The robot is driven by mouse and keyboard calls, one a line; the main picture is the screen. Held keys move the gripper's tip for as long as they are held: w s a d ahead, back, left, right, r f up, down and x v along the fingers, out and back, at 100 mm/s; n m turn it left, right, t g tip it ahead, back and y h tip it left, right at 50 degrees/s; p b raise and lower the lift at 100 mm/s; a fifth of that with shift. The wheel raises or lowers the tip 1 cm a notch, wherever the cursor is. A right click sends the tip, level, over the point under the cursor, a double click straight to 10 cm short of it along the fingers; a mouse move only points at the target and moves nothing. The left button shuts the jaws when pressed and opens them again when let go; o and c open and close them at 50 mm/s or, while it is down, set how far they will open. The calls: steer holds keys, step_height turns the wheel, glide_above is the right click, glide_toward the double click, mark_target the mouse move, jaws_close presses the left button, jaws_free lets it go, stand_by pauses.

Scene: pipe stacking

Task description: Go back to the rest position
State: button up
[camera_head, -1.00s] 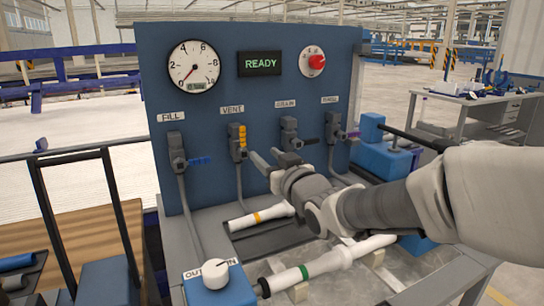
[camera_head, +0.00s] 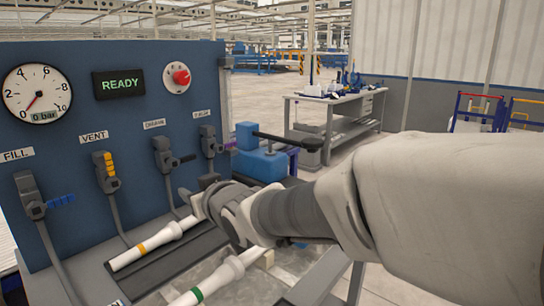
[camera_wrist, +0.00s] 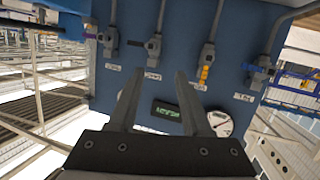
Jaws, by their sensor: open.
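My gripper (camera_wrist: 158,105) is open and empty in the wrist view, its two grey fingers apart in front of the blue panel (camera_wrist: 190,25). In the head view my arm reaches in from the right, and my gripper (camera_head: 190,205) is near the lower part of the panel (camera_head: 140,125), above the bench; its tips are partly hidden by the wrist. A white pipe with an orange band (camera_head: 155,243) lies on a dark tray below. A white pipe with a green band (camera_head: 212,280) lies nearer, partly cut off by the frame.
The panel carries a gauge (camera_head: 37,93), a READY display (camera_head: 119,84), a red knob (camera_head: 181,77) and valves with levers, such as the yellow VENT one (camera_head: 106,172). A blue pump (camera_head: 262,163) with a dark handle stands behind my arm. A workbench (camera_head: 335,110) stands farther back.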

steer(key=s+d+f+m+h, duration=0.1)
steer(key=s+d+m+h, duration=0.15)
steer(key=d, duration=0.45)
steer(key=s+d+f+m+h, duration=0.1)
steer(key=d+h, duration=0.2)
steer(key=d, duration=0.5)
steer(key=s+d+f+m+g+h, duration=0.2)
steer(key=s+d+f+m+g, duration=0.1)
steer(key=s+d, duration=0.6)
steer(key=s+d+f+m+g+h, duration=0.2)
steer(key=s+d+f+g, duration=0.15)
steer(key=s+d, duration=0.6)
steer(key=s+a+r+p, duration=0.1)
steer(key=r+p, duration=0.9)
steer(key=a+r+p, duration=0.2)
steer(key=r+p, duration=0.9)
steer(key=shift+s+r+p, duration=0.15)
steer(key=shift+s+p, duration=0.15)
steer(key=shift+s, duration=0.05)
